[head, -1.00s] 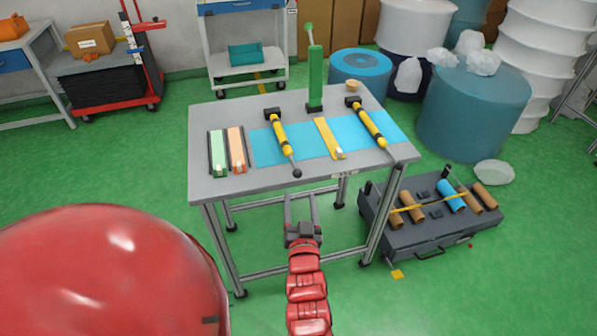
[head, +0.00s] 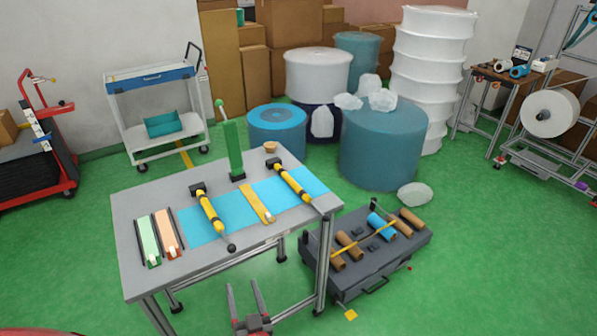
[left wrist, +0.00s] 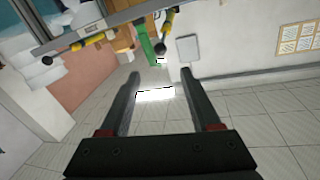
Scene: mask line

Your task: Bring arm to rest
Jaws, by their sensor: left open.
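My left gripper (head: 248,296) is at the bottom of the head view, in front of the table's near edge and apart from it. Its two fingers are spread with nothing between them. The left wrist view also shows the open, empty gripper (left wrist: 165,85), with floor and wall beyond it. The grey table (head: 150,200) bears a blue mat (head: 205,228), two yellow-and-black tools (head: 207,212) (head: 290,182), a yellow strip (head: 256,203), a green strip (head: 147,240) and an orange strip (head: 168,232). My right gripper is not in view.
A green post (head: 233,150) stands on the table's far side. A dark case (head: 380,270) with several rolls lies on the floor to the right. Large wrapped drums (head: 383,145) stand behind. A white cart (head: 160,112) is at the back left.

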